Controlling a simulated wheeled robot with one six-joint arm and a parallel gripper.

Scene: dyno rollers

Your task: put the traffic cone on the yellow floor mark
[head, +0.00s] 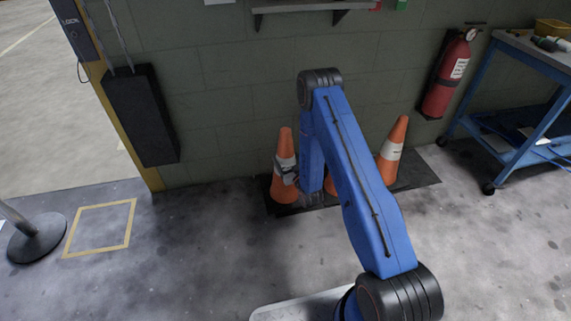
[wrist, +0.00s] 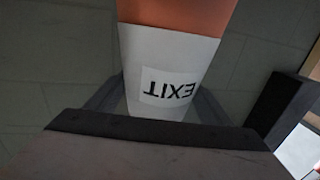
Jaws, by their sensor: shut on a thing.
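The orange traffic cone (head: 285,143) stands upright at the left end of a dark mat by the wall. My gripper (head: 288,171) is shut around it at its white band. In the wrist view the cone (wrist: 175,55) fills the space between the fingers, and its white band carries an upside-down "EXIT" label. The cone's base is out of the wrist view. The yellow floor mark (head: 104,204) is a bare square outline on the floor at the left, apart from the cone.
A second cone (head: 397,135) stands on the dark mat (head: 419,180) at the right; an orange piece (head: 331,186) shows behind my arm. A post base (head: 37,240) stands just left of the mark. A black wall box (head: 143,115), fire extinguisher (head: 446,80) and blue cart (head: 520,150) flank the wall.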

